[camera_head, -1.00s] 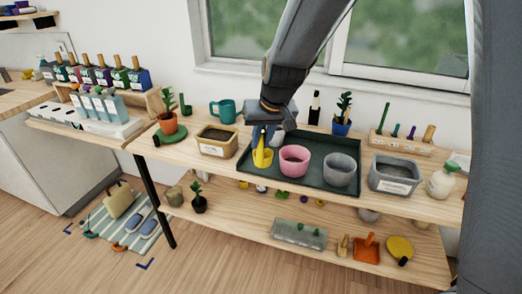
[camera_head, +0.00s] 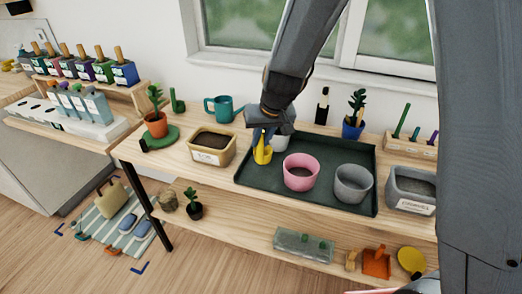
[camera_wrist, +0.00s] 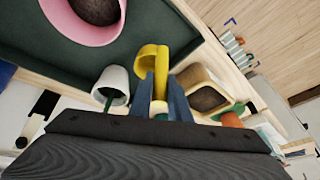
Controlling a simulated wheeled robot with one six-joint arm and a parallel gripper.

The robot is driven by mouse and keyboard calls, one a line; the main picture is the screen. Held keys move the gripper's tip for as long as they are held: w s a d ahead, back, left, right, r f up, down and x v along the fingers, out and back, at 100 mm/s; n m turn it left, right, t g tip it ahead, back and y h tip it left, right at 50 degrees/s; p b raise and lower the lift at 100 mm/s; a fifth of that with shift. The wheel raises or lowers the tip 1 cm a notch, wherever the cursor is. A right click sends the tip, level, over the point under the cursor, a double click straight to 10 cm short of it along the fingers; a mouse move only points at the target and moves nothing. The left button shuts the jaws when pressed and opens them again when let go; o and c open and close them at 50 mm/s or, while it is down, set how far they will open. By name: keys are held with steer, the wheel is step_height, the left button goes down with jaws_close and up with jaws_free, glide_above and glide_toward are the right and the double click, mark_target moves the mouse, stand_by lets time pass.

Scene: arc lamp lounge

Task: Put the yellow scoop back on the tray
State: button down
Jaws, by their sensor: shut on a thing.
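The yellow scoop (camera_head: 262,152) is held in my gripper (camera_head: 262,135), with its rounded end pointing down. In the wrist view the yellow scoop (camera_wrist: 150,62) shows between the two blue-grey fingers of my gripper (camera_wrist: 160,92), which are shut on it. The dark green tray (camera_head: 290,193) lies on the upper shelf. The scoop appears over the tray's left part; I cannot tell whether it touches the tray. A pink pot (camera_head: 301,180), a grey pot (camera_head: 352,190) and a white pot (camera_head: 281,143), partly hidden by my gripper, are on the tray.
A tan soil box (camera_head: 211,157) stands left of the tray and a grey soil box (camera_head: 411,200) to its right. A teal mug (camera_head: 220,108), a blue potted plant (camera_head: 352,130) and a black bottle (camera_head: 322,112) stand behind. The tray's front left is clear.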

mark_target(263, 144)
steer(key=shift+f+b, duration=0.55)
steer(key=shift+f, duration=1.35)
steer(key=shift+f, duration=0.2)
steer(key=c, duration=1.7)
jaws_free()
steer(key=shift+o, duration=0.2)
steer(key=shift+r, duration=0.2)
steer(key=shift+s+r, duration=0.1)
steer(key=shift+r, duration=0.25)
steer(key=v, duration=1.1)
steer(key=s+d+f+m+g+h, duration=0.1)
steer(key=s+d+f, duration=0.1)
steer(key=s+d, duration=0.6)
steer(key=s+d+f+m+g+h, duration=0.1)
steer(key=s+d+f+g, duration=0.1)
steer(key=s+d, duration=0.6)
steer(key=shift+s+f, duration=0.55)
steer(key=shift+f, duration=0.2)
